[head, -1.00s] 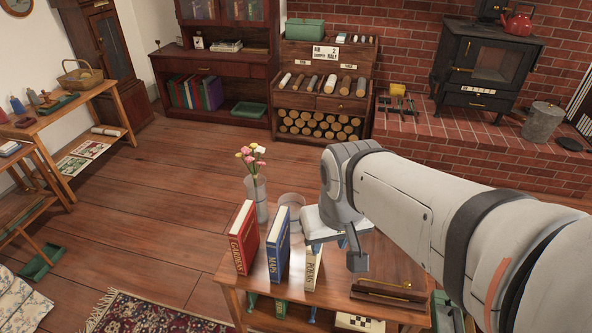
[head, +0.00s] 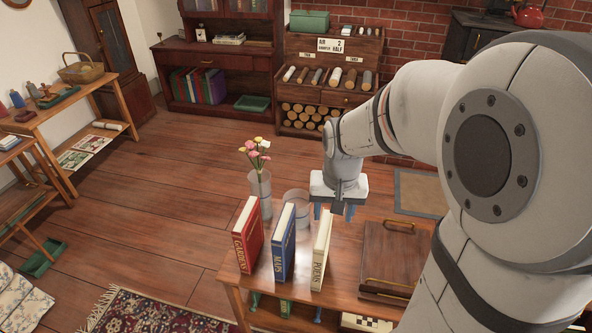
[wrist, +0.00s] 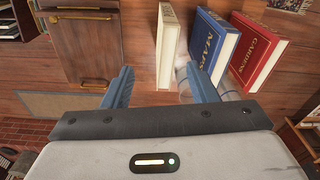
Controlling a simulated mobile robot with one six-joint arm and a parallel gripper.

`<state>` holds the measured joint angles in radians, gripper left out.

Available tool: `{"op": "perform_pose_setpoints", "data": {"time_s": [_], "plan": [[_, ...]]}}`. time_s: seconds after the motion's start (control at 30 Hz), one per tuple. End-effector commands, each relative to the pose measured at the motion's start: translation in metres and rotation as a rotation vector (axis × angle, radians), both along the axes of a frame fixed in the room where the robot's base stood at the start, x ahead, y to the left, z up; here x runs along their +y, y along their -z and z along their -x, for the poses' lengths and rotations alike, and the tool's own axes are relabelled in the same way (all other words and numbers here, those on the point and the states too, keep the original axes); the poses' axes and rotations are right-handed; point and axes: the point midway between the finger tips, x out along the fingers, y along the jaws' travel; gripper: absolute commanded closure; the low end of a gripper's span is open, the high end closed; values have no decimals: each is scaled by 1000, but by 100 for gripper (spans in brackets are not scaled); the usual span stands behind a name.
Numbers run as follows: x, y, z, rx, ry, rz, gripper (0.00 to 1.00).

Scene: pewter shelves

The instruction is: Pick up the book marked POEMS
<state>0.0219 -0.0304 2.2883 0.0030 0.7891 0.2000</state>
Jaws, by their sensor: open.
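The POEMS book (head: 321,250) is cream and stands upright on the low wooden table, rightmost of three books. In the wrist view the cream book (wrist: 168,42) stands beyond the fingertips, roughly in line with the gap between them. My gripper (head: 333,211) is open and empty, with blue fingers pointing down, just behind and slightly right of the book's top in the head view. In the wrist view both fingers of my gripper (wrist: 160,85) are spread wide, with nothing between them. The cream book's lettering is not readable in the wrist view.
The blue MAPS book (head: 283,243) and red GARDENS book (head: 247,236) stand to the left. A flower vase (head: 260,193) and a clear glass (head: 297,207) are behind them. A wooden case (head: 393,256) with brass handles lies right of POEMS.

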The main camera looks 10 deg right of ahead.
Motion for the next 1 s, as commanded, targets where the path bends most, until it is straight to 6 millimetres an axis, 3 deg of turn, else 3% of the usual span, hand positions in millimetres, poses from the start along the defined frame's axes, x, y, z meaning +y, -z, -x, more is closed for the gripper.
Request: {"op": "perform_pose_setpoints", "data": {"time_s": [0.03,0.1,0.33,0.77,1.0], "plan": [[1,22,-15,25,26,-2,47],[2,43,-32,45,66,-5,47],[4,91,-65,87,150,-7,47],[3,136,-68,97,169,-7,47],[-1,171,-64,97,167,-7,47]]}}
